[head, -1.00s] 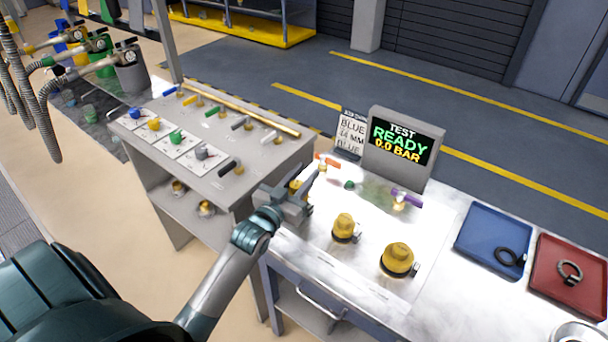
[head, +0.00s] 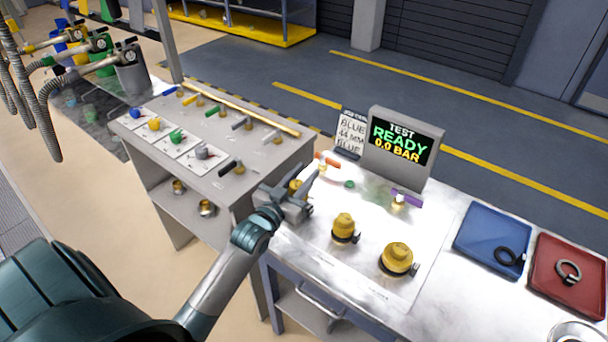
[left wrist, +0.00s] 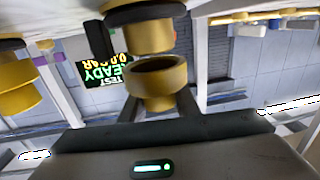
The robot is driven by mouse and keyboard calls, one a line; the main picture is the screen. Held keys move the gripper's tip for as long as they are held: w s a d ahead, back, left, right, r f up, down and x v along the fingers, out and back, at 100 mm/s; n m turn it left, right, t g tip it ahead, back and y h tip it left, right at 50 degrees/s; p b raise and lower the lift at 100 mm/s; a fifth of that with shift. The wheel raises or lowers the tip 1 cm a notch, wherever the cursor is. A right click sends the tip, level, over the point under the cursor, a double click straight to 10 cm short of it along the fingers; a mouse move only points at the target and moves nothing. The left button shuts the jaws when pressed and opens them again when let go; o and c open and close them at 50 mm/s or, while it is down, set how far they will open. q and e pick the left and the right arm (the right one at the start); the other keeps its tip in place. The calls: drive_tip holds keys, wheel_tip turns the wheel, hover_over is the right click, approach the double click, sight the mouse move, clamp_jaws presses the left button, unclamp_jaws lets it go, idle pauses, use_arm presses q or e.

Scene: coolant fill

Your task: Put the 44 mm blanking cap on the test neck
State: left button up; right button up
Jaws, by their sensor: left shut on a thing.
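My left gripper (head: 300,192) is at the left end of the steel bench, shut on a yellow cap (left wrist: 157,84). In the left wrist view, which is upside down, the cap's hollow mouth faces a yellow stepped fitting (left wrist: 148,36) with a black ring. The two are close and roughly in line; I cannot tell whether they touch. Two similar yellow fittings, a middle one (head: 344,226) and a larger one (head: 397,256), stand to the right on dark bases. The cap's size cannot be read. My right gripper is not in view.
A test display (head: 402,148) reads READY, 0.0 BAR. A sign (head: 351,132) beside it mentions BLUE and 44 mm. Orange (head: 327,159) and purple (head: 407,197) handles stand behind the fittings. Blue (head: 478,241) and red (head: 550,280) trays each hold a ring clamp.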

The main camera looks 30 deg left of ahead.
use_arm(q)
drive_tip(key=shift+p, duration=0.45)
idle(1.1)
drive_tip(key=shift+f+b, duration=0.95)
drive_tip(key=shift+f, duration=0.55)
idle(0.6)
drive_tip(key=o, duration=1.1)
drive_tip(key=shift+s+f+b, duration=0.1)
drive_tip(key=shift+s+b, duration=0.2)
drive_tip(key=shift+s, duration=0.6)
drive_tip(key=s+b, duration=0.4)
drive_tip(key=s, duration=1.1)
drive_tip(key=shift+s+d, duration=0.25)
drive_tip(key=shift+s, duration=0.05)
